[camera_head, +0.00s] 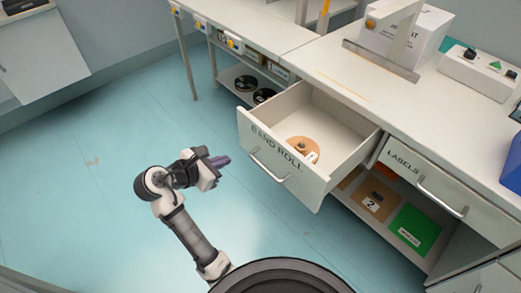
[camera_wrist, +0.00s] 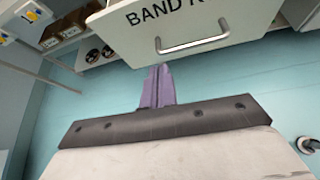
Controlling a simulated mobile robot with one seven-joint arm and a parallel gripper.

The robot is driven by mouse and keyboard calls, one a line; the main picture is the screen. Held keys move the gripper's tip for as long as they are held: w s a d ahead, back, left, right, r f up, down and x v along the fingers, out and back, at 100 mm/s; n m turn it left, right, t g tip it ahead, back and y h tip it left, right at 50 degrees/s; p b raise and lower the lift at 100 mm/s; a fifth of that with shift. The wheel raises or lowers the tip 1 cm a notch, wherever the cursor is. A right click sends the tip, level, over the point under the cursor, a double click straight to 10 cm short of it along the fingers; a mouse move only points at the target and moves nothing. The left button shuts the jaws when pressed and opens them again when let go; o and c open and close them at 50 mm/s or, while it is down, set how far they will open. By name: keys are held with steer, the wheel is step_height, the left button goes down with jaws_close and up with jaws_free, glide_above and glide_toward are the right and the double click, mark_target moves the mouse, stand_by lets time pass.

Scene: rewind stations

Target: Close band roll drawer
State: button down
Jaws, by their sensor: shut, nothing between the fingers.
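The band roll drawer (camera_head: 285,180) is pulled well out from under the white counter, with its front labelled BAND ROLL and a metal bar handle (camera_head: 268,165). A brown roll (camera_head: 303,147) lies inside the drawer. In the wrist view the drawer front (camera_wrist: 165,15) and its handle (camera_wrist: 192,44) are at the top, beyond my fingertips. My gripper (camera_head: 220,161) is shut and empty, in front of and to the left of the drawer front, apart from it. Its purple fingers (camera_wrist: 158,88) lie together in the wrist view.
The shut LABELS drawer (camera_head: 425,178) is to the right, above a shelf with a green folder (camera_head: 413,228). Black reels (camera_head: 246,83) lie on a low shelf behind. The blue floor (camera_head: 90,190) to the left is clear.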

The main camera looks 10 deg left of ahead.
steer(key=d+f+h, duration=0.1)
steer(key=d, duration=0.1)
glide_toward(268, 152)
step_height(268, 152, down, 3)
steer(key=w, duration=0.1)
steer(key=shift+g, duration=0.4)
steer(key=w+d, duration=0.2)
steer(key=w, duration=0.1)
steer(key=shift+d+r, duration=0.1)
steer(key=shift+d, duration=0.25)
steer(key=shift+w+d, duration=0.25)
steer(key=shift+w, duration=0.15)
